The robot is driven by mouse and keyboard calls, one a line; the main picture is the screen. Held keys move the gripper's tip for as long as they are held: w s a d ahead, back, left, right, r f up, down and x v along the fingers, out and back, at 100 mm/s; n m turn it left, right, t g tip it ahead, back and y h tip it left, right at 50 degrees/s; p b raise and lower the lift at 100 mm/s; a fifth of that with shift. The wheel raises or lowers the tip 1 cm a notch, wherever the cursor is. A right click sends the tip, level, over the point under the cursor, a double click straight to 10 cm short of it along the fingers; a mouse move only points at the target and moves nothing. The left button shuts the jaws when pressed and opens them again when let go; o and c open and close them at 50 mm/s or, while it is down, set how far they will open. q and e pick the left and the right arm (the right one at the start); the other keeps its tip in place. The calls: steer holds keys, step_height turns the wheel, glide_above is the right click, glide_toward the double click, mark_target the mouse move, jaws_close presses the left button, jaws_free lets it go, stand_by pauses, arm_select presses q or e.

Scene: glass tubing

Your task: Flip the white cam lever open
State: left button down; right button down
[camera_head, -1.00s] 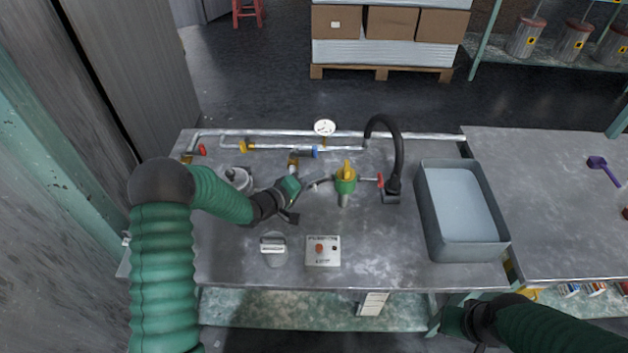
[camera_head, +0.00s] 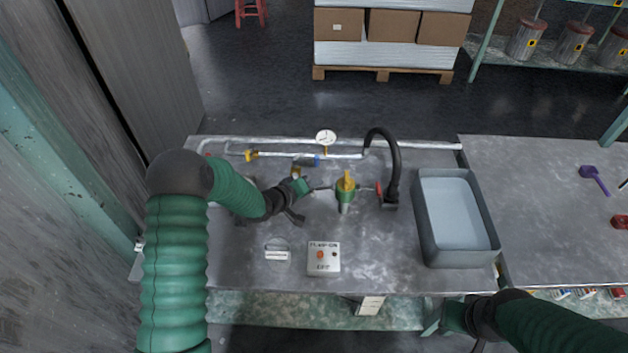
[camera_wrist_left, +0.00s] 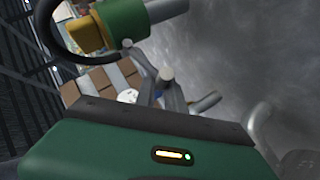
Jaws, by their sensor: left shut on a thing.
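A green and yellow coupling (camera_head: 346,191) stands on the metal bench. It has a red lever (camera_head: 379,188) on its right side and a thin pale lever, the white cam lever (camera_head: 322,188), on its left. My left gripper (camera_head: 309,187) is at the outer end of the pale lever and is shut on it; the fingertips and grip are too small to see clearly. In the left wrist view the coupling (camera_wrist_left: 124,18) is at the top. My right gripper (camera_head: 452,318) is low in front of the bench; its jaws cannot be made out.
A control box (camera_head: 323,257) with an orange button sits near the bench front. A black curved hose (camera_head: 396,150) rises right of the coupling, and a grey tray (camera_head: 424,233) lies farther right. Pipes with a gauge (camera_head: 325,138) run behind.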

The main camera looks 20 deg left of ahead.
steer(key=shift+r, duration=0.25)
arm_select(q)
steer(key=shift+d, duration=0.1)
stand_by(0.9)
steer(key=c, duration=1.4)
jaws_free()
steer(key=shift+r, duration=0.1)
arm_select(e)
steer(key=shift+d, duration=0.1)
